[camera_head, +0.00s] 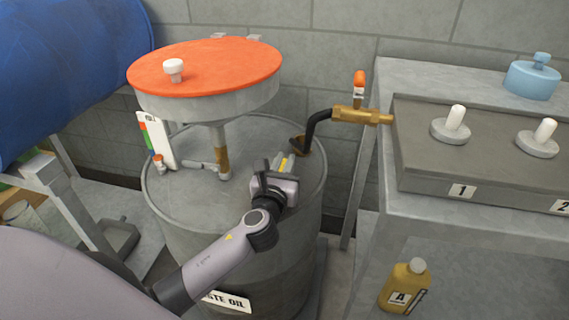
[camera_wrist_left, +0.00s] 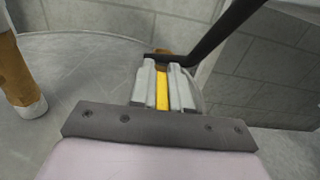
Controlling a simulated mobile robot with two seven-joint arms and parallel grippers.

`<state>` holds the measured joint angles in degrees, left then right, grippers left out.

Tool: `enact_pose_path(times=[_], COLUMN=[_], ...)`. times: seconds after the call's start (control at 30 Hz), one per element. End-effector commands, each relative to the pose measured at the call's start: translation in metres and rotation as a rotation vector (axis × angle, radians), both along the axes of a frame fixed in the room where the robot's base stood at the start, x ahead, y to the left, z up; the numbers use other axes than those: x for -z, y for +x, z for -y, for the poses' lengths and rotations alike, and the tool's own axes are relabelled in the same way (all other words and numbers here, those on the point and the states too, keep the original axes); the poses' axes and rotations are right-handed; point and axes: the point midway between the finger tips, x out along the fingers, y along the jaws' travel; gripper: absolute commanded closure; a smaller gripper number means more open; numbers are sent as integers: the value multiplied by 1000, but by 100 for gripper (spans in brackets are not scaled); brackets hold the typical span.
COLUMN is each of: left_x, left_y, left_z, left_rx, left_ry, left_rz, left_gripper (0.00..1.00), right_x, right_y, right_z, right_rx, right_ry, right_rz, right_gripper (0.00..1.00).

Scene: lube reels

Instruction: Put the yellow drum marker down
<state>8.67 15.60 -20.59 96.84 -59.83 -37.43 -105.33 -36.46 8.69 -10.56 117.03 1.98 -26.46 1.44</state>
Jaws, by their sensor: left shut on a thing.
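The yellow drum marker (camera_wrist_left: 162,92) is a narrow yellow piece between the two grey fingers of my left gripper (camera_wrist_left: 163,85) in the left wrist view. In the head view my left gripper (camera_head: 284,163) is shut on it over the right part of the grey waste oil drum's top (camera_head: 185,190). A little yellow of the marker (camera_head: 285,163) shows between the fingers. Most of the marker is hidden by the fingers. I cannot tell whether it touches the drum top. My right gripper is not in view.
A brass tap (camera_head: 355,115) with a black bent spout reaches over the drum just beyond my gripper. An orange-lidded funnel pan (camera_head: 205,75) stands on a post on the drum's left. A grey bench (camera_head: 400,75) stands right. The drum top's front left is bare.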

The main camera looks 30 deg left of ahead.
Motion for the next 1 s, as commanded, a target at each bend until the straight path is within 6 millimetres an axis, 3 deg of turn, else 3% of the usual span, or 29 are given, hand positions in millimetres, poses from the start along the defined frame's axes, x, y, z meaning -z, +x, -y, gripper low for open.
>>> enact_pose_path(times=[0.03, 0.1, 0.47, 0.67, 1.0], left_x=[1, 1, -1, 0, -1], left_y=[0, 0, -1, -26, -87], left_z=[0, 0, 0, 7, 23], left_rx=[0, 0, 0, 2, 2], left_ry=[1, 1, 1, 2, 0], left_rz=[0, -1, -4, -6, -3], left_gripper=[74, 58, 58, 58, 58], right_x=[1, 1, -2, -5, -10], right_y=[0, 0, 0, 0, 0], right_z=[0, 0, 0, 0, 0], right_rx=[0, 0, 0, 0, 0], right_ry=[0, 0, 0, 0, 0], right_rz=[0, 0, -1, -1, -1], right_gripper=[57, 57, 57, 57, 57])
